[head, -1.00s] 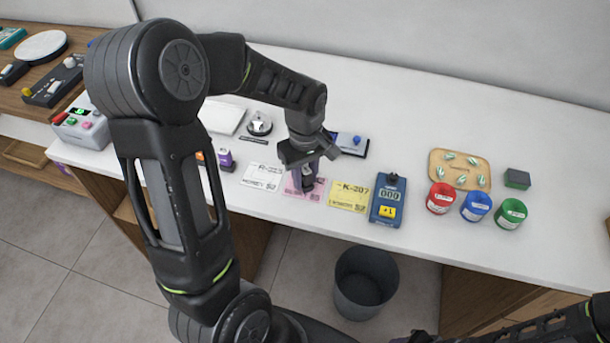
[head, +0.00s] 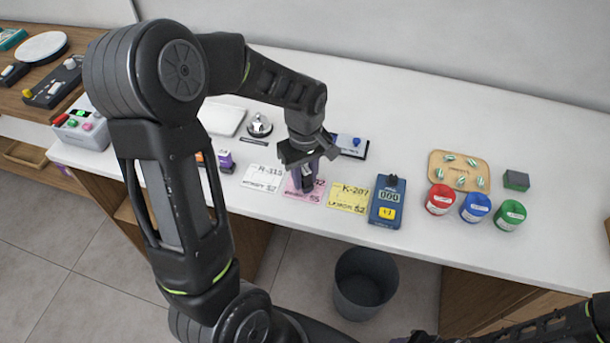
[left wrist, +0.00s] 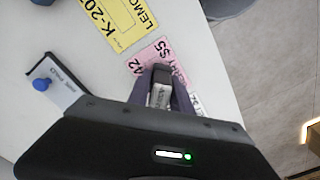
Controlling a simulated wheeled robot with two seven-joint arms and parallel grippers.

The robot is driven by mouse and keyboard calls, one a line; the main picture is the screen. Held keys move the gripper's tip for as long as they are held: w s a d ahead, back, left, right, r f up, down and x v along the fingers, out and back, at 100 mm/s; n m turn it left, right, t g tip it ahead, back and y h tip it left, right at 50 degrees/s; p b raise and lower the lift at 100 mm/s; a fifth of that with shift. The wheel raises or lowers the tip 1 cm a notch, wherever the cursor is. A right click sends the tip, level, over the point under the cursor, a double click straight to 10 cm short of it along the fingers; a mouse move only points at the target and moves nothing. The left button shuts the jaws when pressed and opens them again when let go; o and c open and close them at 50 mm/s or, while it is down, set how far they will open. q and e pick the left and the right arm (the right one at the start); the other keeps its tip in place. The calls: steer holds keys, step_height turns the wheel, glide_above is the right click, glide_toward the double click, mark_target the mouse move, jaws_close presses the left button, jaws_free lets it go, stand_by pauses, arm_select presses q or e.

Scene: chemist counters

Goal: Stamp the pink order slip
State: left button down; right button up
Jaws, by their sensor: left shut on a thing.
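The pink order slip (head: 316,196) lies on the white counter between a white slip (head: 262,178) and a yellow slip (head: 348,197). In the left wrist view the pink slip (left wrist: 150,56) is partly covered by my fingers. My left gripper (head: 307,181) is over the pink slip, pointing down. It is shut on a small dark stamp with a pale label (left wrist: 160,95), which shows between the fingers. The stamp's lower face is hidden, and I cannot tell whether it touches the paper.
A blue-knobbed pad (head: 352,146) is behind the gripper. A purple stamp (head: 226,161) and a bell (head: 259,125) are to the left. Red, blue and green pots (head: 509,214) stand right. A bin (head: 364,284) is on the floor.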

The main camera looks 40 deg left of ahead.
mark_target(305, 168)
arm_select(q)
steer(key=shift+r+p, duration=2)
steer(key=shift+r, duration=1.25)
